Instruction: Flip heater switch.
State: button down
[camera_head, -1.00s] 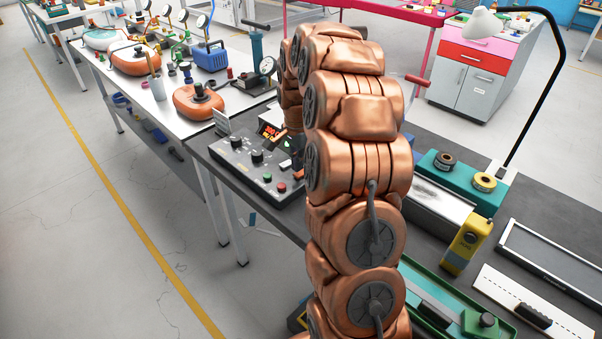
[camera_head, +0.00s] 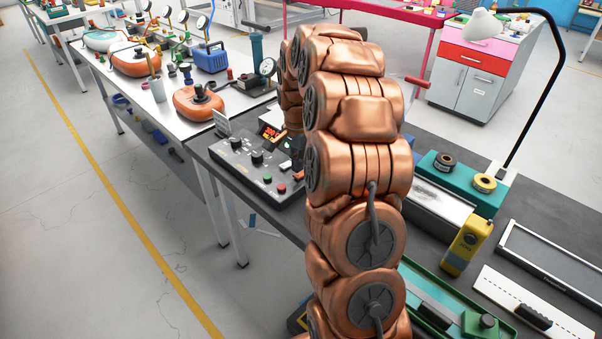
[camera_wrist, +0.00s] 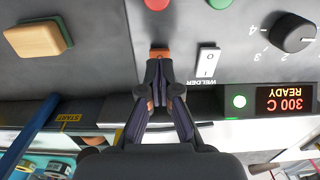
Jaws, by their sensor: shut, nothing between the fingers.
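The grey control panel (camera_head: 235,158) sits on the dark bench in the head view. In the wrist view, which shows the panel upside down, my gripper (camera_wrist: 158,66) is shut and empty. Its fingertips are right at an orange rocker switch (camera_wrist: 159,53) and cover part of it. I cannot tell whether they touch it, and its label is hidden. A white rocker switch (camera_wrist: 207,63) marked WELDER is just to the right. The display (camera_wrist: 286,101) reads 300 C READY, beside a lit green lamp (camera_wrist: 239,101). In the head view my arm hides most of the gripper.
Red (camera_wrist: 156,3) and green (camera_wrist: 217,2) buttons, a numbered knob (camera_wrist: 293,33) and a wooden-coloured block (camera_wrist: 36,39) surround the switches. A yellow device (camera_head: 466,246) and a lamp stand on the bench. A white table with orange inflatables (camera_head: 197,103) is behind.

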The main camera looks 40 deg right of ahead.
aim_at(298, 175)
jog(key=shift+f+b, duration=0.6)
jog(key=shift+f, duration=0.65)
dwell(1.1)
jog(key=shift+r, duration=3.55)
